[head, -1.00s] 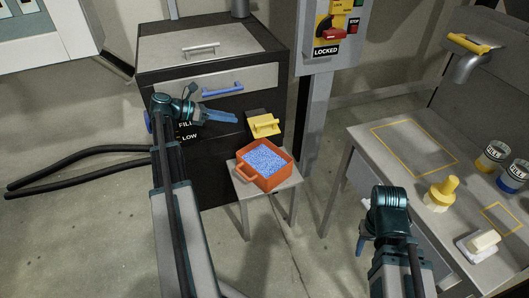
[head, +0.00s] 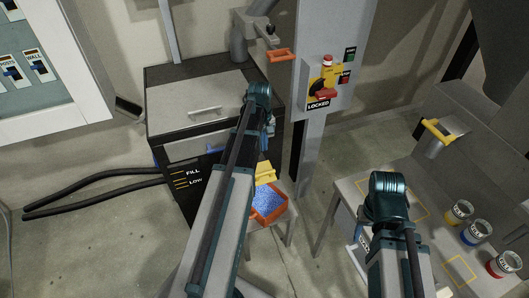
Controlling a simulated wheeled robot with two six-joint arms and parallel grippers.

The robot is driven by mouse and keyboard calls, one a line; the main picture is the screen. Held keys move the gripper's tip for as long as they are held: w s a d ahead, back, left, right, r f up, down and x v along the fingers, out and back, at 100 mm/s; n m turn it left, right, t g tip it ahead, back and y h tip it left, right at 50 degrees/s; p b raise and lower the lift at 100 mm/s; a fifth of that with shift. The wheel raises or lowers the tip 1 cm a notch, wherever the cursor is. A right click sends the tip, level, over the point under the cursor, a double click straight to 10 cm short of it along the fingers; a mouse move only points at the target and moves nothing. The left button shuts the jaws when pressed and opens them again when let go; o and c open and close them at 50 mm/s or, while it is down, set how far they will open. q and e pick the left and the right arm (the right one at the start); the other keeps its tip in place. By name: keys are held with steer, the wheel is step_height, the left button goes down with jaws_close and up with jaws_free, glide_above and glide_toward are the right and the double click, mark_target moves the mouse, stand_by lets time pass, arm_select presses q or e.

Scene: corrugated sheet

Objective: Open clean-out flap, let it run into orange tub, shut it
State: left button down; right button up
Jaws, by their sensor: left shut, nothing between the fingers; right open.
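The black clean-out box (head: 160,140) has a yellow flap (head: 265,172) low on its right front. My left arm covers part of the flap, so I cannot tell if it is open or shut. The orange tub (head: 283,212) stands under the flap, filled with blue granules (head: 266,201); my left arm hides its left side. My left gripper (head: 265,143) points down just above the flap, shut and empty; whether it touches the flap is unclear. My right gripper (head: 358,236) is over the right bench's left edge, open, mostly behind its own wrist.
The tub rests on a small grey stand (head: 258,240). A post with a control panel (head: 325,85) reading LOCKED rises behind it. The right bench (head: 425,225) holds several cans (head: 458,213). An orange handle (head: 281,55) is at the top. Black hoses (head: 95,190) run left.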

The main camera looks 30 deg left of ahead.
arm_select(q)
steer(key=shift+w+r+m, duration=0.15)
steer(key=shift+r+m, duration=0.25)
arm_select(e)
steer(key=shift+w+r, duration=0.15)
steer(key=shift+r, duration=0.3)
steer(key=shift+f, duration=0.1)
arm_select(q)
step_height(320, 180, down, 14)
steer(key=b, duration=1.4)
steer(key=shift+d, duration=0.1)
arm_select(e)
step_height(320, 180, down, 14)
